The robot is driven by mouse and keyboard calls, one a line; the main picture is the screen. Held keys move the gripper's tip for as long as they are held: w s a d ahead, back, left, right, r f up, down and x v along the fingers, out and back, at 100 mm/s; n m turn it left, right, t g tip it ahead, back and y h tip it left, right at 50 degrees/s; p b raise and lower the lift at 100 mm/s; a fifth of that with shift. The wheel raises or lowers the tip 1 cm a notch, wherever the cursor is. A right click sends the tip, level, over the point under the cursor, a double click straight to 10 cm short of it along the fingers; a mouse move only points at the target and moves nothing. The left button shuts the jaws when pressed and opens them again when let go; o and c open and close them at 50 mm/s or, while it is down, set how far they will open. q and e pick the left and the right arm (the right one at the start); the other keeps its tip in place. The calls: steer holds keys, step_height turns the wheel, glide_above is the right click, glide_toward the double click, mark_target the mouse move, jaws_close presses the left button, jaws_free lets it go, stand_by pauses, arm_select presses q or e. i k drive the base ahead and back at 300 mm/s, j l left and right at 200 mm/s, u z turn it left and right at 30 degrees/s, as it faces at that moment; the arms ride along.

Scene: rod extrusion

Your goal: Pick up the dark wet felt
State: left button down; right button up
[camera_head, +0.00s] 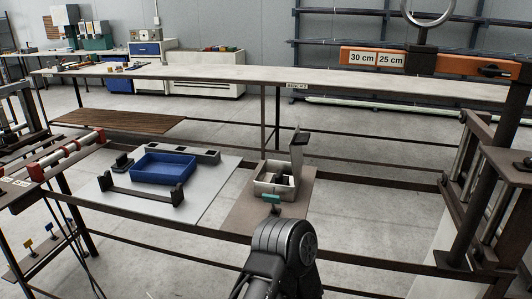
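I cannot make out a dark wet felt for certain. A pale open box (262,191) with its lid (299,149) raised stands on a brown mat near the middle. It holds small dark and whitish contents (283,181), too small to identify. A blue tray (138,174) to its left looks empty. A dark rounded link of one of my arms (283,247) rises from the bottom centre, in front of the box. I cannot tell which arm it is. Neither gripper shows.
A small teal piece (271,198) sits at the box's front. A dark bracket (142,196) lies before the blue tray, with a grey block strip (184,151) behind. Steel frames flank the bench (212,212). A long table (220,73) and orange labelled bar (425,62) are beyond.

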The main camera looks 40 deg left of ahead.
mark_target(280, 178)
steer(key=u, duration=1.25)
